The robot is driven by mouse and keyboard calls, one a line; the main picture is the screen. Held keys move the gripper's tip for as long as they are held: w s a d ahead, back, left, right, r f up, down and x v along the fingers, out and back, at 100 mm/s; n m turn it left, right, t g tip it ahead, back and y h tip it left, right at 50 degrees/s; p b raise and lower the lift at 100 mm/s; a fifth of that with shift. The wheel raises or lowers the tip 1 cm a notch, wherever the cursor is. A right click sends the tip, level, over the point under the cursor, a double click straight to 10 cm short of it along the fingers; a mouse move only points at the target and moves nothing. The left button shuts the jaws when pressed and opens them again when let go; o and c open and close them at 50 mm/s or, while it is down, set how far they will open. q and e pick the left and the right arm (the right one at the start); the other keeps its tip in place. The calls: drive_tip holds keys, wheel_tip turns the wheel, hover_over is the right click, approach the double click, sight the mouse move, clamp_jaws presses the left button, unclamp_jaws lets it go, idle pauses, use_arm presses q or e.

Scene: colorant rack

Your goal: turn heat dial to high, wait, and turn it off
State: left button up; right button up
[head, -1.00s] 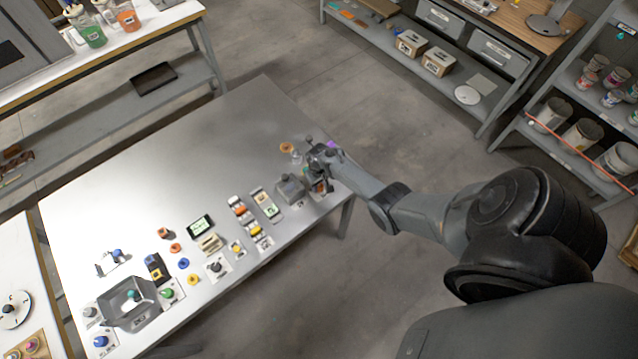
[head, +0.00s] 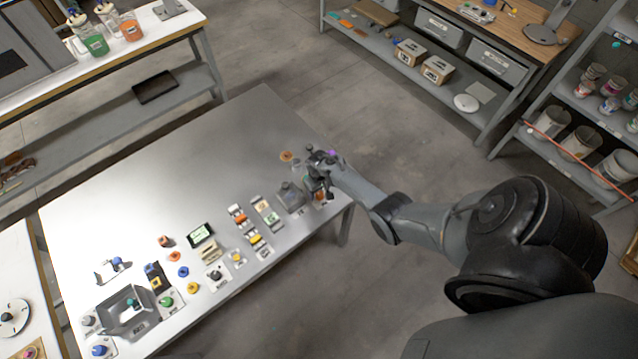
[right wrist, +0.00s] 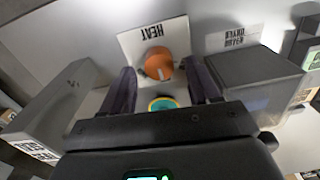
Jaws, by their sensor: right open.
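In the right wrist view the orange heat dial (right wrist: 158,65) stands on a white plate marked HEAT (right wrist: 152,33). A pale pointer mark shows on its face. My right gripper (right wrist: 162,72) is open, with one dark finger on each side of the dial. I cannot tell whether the fingers touch it. In the head view my right gripper (head: 318,176) is over the right end of the grey table (head: 185,145) and hides most of the dial. My left gripper is not in view.
A grey box (right wrist: 245,80) stands close on one side of the dial, and another grey block (right wrist: 62,105) on the other. A teal and yellow round piece (right wrist: 163,103) lies between the fingers. Several knobs and switches line the table's front; its back is mostly clear.

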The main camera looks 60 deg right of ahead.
sight(319, 194)
wheel_tip(319, 194, up, 10)
drive_tip(key=p, duration=0.2)
drive_tip(key=shift+s+f, duration=0.15)
idle(0.4)
drive_tip(key=s+a+f+g+p, duration=0.15)
drive_tip(key=s+f, duration=0.25)
drive_tip(key=s, duration=0.5)
drive_tip(key=s+a+r+n+h+p, duration=0.2)
drive_tip(key=s+a+r+n, duration=0.1)
drive_tip(key=s+a, duration=0.3)
drive_tip(key=a+r+n+t+y, duration=0.1)
drive_tip(key=a+r+n+t, duration=0.1)
drive_tip(key=a+r, duration=0.8)
drive_tip(key=a+r+n+t+y, duration=0.1)
drive_tip(key=a+r+n+t, duration=0.1)
drive_tip(key=a+r, duration=0.8)
wheel_tip(319, 194, up, 6)
drive_tip(key=shift+w+f+t+p, duration=0.15)
drive_tip(key=shift+f+t+p, duration=0.05)
drive_tip(key=shift+t+p, duration=0.3)
